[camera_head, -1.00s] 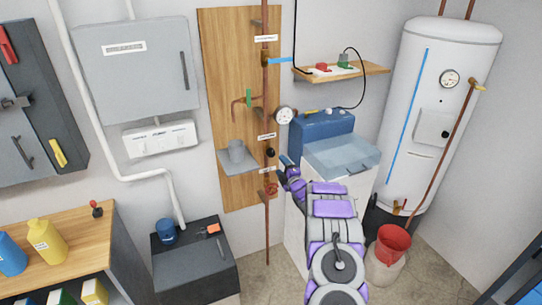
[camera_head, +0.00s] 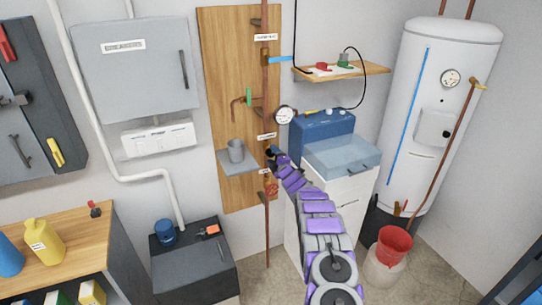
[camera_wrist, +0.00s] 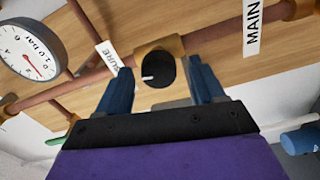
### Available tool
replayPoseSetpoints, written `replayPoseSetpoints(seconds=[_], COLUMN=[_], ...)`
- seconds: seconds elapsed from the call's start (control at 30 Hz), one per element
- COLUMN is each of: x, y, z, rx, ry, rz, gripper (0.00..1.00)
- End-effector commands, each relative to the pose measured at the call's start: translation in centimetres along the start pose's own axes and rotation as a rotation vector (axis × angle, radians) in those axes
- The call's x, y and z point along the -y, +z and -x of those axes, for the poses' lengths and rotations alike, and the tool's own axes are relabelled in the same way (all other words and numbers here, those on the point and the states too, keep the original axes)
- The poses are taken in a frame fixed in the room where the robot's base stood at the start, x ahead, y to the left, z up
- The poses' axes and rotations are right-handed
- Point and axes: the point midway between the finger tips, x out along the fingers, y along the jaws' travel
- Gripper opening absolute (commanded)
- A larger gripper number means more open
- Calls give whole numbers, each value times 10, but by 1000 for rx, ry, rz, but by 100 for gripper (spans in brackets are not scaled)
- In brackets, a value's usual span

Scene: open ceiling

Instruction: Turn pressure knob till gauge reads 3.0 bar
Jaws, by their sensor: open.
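The pressure knob (camera_wrist: 157,70) is black with a white mark pointing left in the wrist view, set in a brass body on a copper pipe. My gripper (camera_wrist: 160,72) is open, its blue fingers on either side of the knob; I cannot tell whether they touch it. In the head view my gripper (camera_head: 272,154) is at the pipe and largely covers the knob. The round white gauge (camera_head: 285,115) is above it; in the wrist view the gauge (camera_wrist: 31,50) is cut off at the left, its red needle visible, its exact reading unclear.
A red round valve (camera_head: 271,189) is below my gripper on the same pipe. A blue box (camera_head: 320,130) and a clear-topped basin (camera_head: 342,154) stand close on the right.

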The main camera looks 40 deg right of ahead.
Motion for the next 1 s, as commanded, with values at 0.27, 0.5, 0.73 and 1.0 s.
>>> replayPoseSetpoints(seconds=[0.27,0.5,0.73,1.0], x=[3,1,0,0], y=[-2,0,1,1], z=[-18,-25,-26,-26], rx=[-6,0,3,3], ry=[-1,0,1,0], rz=[-2,1,3,2], gripper=[68,68,68,56])
